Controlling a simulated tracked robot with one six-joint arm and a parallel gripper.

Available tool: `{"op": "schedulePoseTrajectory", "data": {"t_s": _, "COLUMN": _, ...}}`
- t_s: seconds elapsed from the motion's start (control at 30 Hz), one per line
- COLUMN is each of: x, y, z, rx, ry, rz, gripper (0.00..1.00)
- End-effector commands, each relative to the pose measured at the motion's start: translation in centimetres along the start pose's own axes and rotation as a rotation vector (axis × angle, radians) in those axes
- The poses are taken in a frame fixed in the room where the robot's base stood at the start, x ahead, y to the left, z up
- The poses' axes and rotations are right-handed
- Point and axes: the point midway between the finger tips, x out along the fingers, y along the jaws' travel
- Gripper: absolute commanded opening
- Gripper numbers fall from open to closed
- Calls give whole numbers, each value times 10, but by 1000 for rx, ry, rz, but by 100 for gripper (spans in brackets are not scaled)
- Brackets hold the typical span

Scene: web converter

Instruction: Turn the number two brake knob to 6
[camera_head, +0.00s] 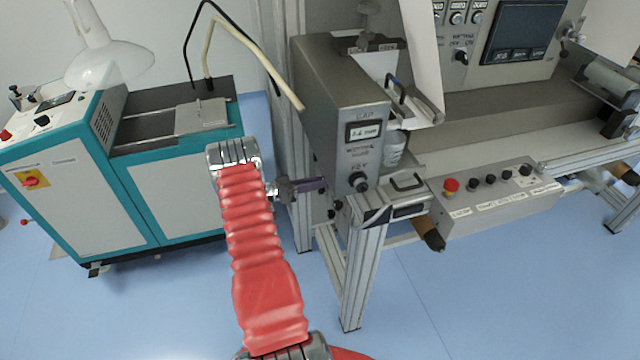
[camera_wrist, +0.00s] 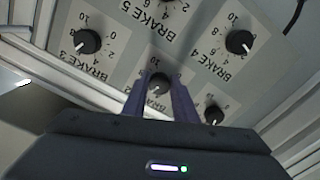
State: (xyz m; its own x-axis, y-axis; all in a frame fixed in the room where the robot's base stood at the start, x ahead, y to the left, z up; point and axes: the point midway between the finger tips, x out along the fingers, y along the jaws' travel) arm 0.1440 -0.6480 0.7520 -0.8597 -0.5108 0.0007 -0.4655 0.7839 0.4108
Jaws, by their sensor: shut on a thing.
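In the wrist view a grey panel (camera_wrist: 205,60) carries several black brake knobs with number scales. The number two brake knob (camera_wrist: 158,82) is in the middle, its label partly hidden behind my fingers. My gripper (camera_wrist: 165,84) has its two purple fingers on either side of this knob, shut on it. The finger ends partly cover the knob's scale, so its setting cannot be read. In the head view my gripper (camera_head: 322,184) reaches right to the grey machine's lower left side; the brake knobs are hidden there.
The brake 3 knob (camera_wrist: 88,42) and brake 4 knob (camera_wrist: 240,42) are nearby. Another knob (camera_wrist: 213,113) is close to my right finger. In the head view a grey control box (camera_head: 340,100) stands above my gripper, and a teal and white cabinet (camera_head: 140,160) is at left.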

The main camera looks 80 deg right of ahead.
Motion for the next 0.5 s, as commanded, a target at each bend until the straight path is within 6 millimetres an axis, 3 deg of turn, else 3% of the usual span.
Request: {"op": "schedulePoseTrajectory", "data": {"t_s": 0.5, "x": 1, "y": 2, "z": 6, "rx": 103, "ry": -6, "rz": 5, "gripper": 3}}
